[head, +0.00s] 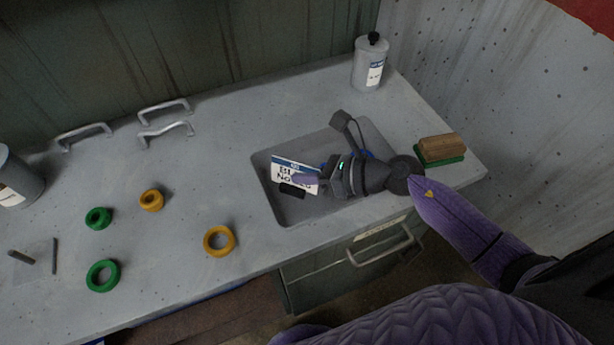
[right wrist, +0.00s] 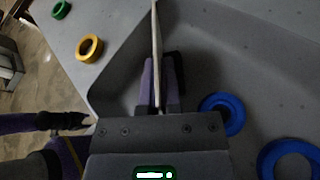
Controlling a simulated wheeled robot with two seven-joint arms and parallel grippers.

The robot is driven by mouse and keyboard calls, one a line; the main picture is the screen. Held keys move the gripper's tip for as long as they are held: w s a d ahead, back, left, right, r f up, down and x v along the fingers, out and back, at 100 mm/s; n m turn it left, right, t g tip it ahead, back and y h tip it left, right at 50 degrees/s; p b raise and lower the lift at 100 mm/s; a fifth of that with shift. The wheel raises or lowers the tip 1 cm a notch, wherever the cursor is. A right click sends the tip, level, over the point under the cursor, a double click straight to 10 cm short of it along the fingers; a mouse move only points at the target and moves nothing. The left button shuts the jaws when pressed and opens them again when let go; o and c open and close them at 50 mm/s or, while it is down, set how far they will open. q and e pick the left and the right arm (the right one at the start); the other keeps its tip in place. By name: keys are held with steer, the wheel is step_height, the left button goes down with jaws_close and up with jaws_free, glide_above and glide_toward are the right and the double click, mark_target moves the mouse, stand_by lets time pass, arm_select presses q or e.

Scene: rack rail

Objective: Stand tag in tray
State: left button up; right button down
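The tag (head: 287,163) is a white card with a blue top band and handwritten black letters. It faces the head camera, upright and slightly tilted, over the left part of the grey recessed tray (head: 290,213). My right gripper (head: 306,181) is shut on it, with a purple finger across its front. In the right wrist view the tag (right wrist: 157,45) shows edge-on between the fingers. A black block overlaps its lower edge in the head view. I cannot tell whether the tag touches the tray floor. My left gripper is not clearly visible in either view.
Blue rings (right wrist: 220,112) lie in the tray, partly hidden by my right gripper in the head view. A wood-backed brush (head: 441,149) stands right of the tray, a bottle (head: 370,65) behind. Green and yellow rings (head: 219,240) and metal handles (head: 164,112) lie left.

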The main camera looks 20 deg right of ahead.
steer(key=shift+f, duration=0.1)
steer(key=c, duration=0.8)
jaws_free()
steer(key=shift+f, duration=0.1)
steer(key=shift+d+r, duration=0.1)
steer(key=shift+r, duration=0.1)
steer(key=p+v, duration=0.1)
steer(key=v, duration=1.1)
steer(key=shift+s+f, duration=0.1)
